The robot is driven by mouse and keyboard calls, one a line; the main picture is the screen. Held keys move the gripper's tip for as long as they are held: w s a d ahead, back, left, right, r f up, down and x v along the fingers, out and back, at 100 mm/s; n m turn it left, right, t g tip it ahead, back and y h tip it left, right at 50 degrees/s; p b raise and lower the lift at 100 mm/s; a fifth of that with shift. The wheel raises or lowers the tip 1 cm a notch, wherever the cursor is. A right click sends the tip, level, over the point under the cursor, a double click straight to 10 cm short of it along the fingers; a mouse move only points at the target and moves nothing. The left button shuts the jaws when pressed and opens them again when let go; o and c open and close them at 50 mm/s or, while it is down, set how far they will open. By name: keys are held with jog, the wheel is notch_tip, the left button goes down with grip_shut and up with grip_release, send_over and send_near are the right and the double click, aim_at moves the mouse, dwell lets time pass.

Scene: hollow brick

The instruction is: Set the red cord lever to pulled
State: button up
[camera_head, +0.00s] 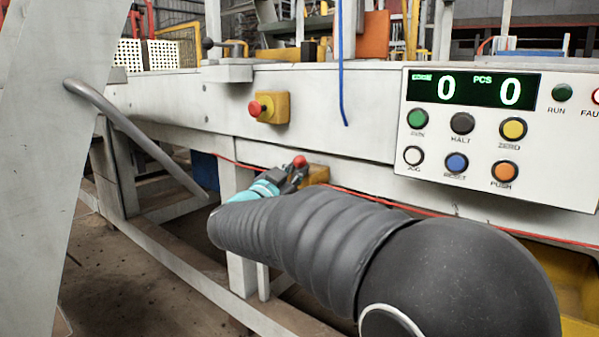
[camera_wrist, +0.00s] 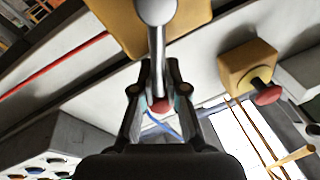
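The red cord lever has a yellow box (camera_head: 317,174) on the machine's side, partly hidden behind my arm in the head view. Its red ball knob (camera_head: 299,161) shows at my gripper (camera_head: 290,178). In the wrist view, a silver rod (camera_wrist: 156,55) with a round silver end runs in front of the yellow box (camera_wrist: 190,14) down to the red knob (camera_wrist: 161,106). My gripper (camera_wrist: 159,88) has its fingers on both sides of the knob and appears shut on it. The exact finger contact is small and partly shadowed.
A red cord (camera_head: 450,217) runs along the machine below the white beam. A yellow box with a red button (camera_head: 262,107) sits above left of the lever. A control panel (camera_head: 500,135) is on the right, and a grey slanted bar (camera_head: 140,140) on the left.

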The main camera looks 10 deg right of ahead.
jog(key=o, duration=0.3)
jog(key=shift+s+r, duration=0.2)
jog(key=shift+r, duration=0.45)
jog(key=shift+o, duration=0.2)
jog(key=shift+s, duration=0.1)
jog(key=shift+f, duration=0.25)
jog(key=shift+a, duration=0.1)
jog(key=v, duration=1.1)
jog(key=shift+s+a, duration=0.2)
jog(key=shift+s, duration=0.1)
